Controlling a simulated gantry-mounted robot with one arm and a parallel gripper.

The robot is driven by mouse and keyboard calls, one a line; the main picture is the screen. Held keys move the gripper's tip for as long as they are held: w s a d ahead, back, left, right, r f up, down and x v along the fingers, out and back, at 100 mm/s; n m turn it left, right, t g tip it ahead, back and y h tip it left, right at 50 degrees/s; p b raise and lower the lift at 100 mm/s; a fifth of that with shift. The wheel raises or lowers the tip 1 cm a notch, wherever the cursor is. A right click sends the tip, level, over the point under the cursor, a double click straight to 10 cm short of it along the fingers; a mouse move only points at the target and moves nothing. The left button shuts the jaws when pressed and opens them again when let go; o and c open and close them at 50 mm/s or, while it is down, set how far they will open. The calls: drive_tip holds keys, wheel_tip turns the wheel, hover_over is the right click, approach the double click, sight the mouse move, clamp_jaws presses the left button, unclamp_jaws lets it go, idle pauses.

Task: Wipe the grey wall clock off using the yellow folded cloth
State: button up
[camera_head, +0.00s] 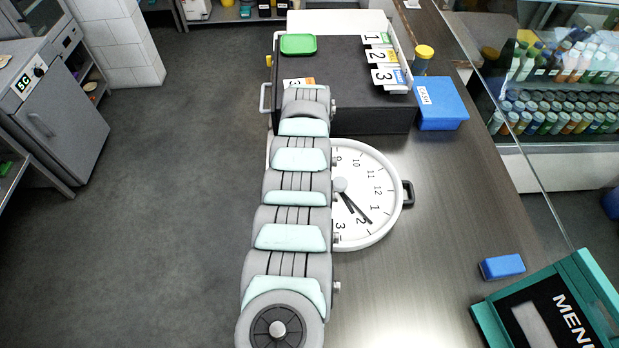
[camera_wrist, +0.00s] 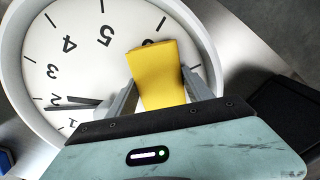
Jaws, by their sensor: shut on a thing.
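The wall clock (camera_head: 376,212) lies face up on the counter, with a white face, black numbers and a pale rim. My arm covers its left part in the head view. In the wrist view the clock (camera_wrist: 75,60) fills the upper left. The yellow folded cloth (camera_wrist: 158,72) is held between the two fingers of my gripper (camera_wrist: 160,88), which is shut on it. The cloth is over the clock face near the 6; I cannot tell whether it touches. In the head view my arm hides the gripper and cloth.
A black box (camera_head: 345,75) with numbered cards (camera_head: 383,57) and a green item (camera_head: 298,44) stands beyond the clock. A blue box (camera_head: 440,103) is right of it. A blue block (camera_head: 502,266) and menu board (camera_head: 560,310) are front right. A glass screen bounds the counter (camera_head: 440,215) on the right.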

drive_tip(key=shift+w+a+f+b, duration=0.1)
drive_tip(key=shift+w+f+b, duration=0.2)
drive_tip(key=shift+b, duration=1.6)
drive_tip(key=shift+w+f+b, duration=0.1)
drive_tip(key=shift+w+b, duration=0.25)
drive_tip(key=shift+b, duration=1.5)
drive_tip(key=b, duration=0.4)
drive_tip(key=shift+w+r, duration=0.1)
drive_tip(key=shift+w, duration=0.05)
drive_tip(key=shift+r, duration=0.2)
drive_tip(key=shift+d+r+p, duration=0.3)
drive_tip(key=shift+r+p, duration=0.1)
drive_tip(key=shift+r, duration=0.15)
drive_tip(key=shift+a+r+p, duration=0.15)
drive_tip(key=shift+r+p, duration=1.1)
drive_tip(key=shift+r, duration=1.2)
wheel_tip(320, 180, up, 3)
drive_tip(key=shift+r+p, duration=0.1)
drive_tip(key=shift+p, duration=1.15)
